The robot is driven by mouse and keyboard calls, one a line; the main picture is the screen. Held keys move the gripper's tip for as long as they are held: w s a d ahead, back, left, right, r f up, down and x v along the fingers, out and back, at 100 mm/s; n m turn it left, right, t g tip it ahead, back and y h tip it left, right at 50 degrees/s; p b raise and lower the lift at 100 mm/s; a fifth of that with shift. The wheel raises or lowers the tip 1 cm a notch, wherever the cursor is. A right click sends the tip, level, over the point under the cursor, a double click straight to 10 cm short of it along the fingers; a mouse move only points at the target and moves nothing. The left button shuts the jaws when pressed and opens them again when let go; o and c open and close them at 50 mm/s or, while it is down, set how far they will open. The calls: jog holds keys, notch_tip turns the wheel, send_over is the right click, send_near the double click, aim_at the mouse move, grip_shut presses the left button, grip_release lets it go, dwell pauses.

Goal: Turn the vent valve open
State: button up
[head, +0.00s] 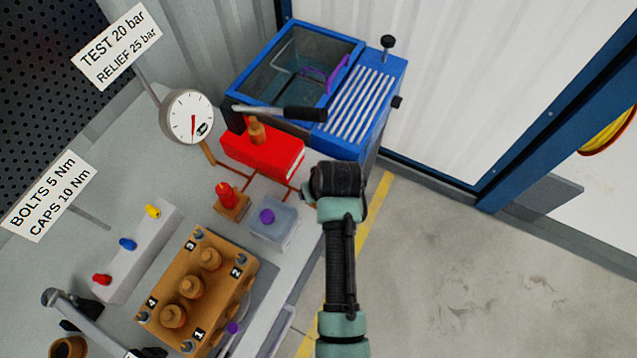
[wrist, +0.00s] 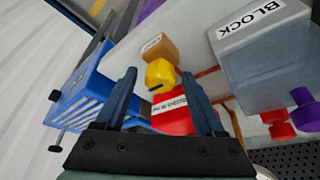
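My gripper (wrist: 159,76) is open, its two dark fingers apart. A yellow knob (wrist: 160,74) shows between the fingertips in the wrist view, next to a small brown block (wrist: 158,45) with a label too small to read. This may be the vent valve; no readable label confirms it. I cannot tell whether the fingers touch the knob. In the head view my gripper (head: 305,190) is over the bench edge, beside the red tank (head: 262,150), and my wrist hides what is under it. The red tank (wrist: 170,121) also shows behind the fingers in the wrist view.
A grey box marked BLOCK (wrist: 262,50) with a purple knob (wrist: 303,95) is close on the right in the wrist view. The blue machine (head: 362,108), gauge (head: 188,117) and brown pump head (head: 197,290) surround the work area. The floor at right is clear.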

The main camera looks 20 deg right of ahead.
jog(key=v, duration=1.3)
dwell(0.4)
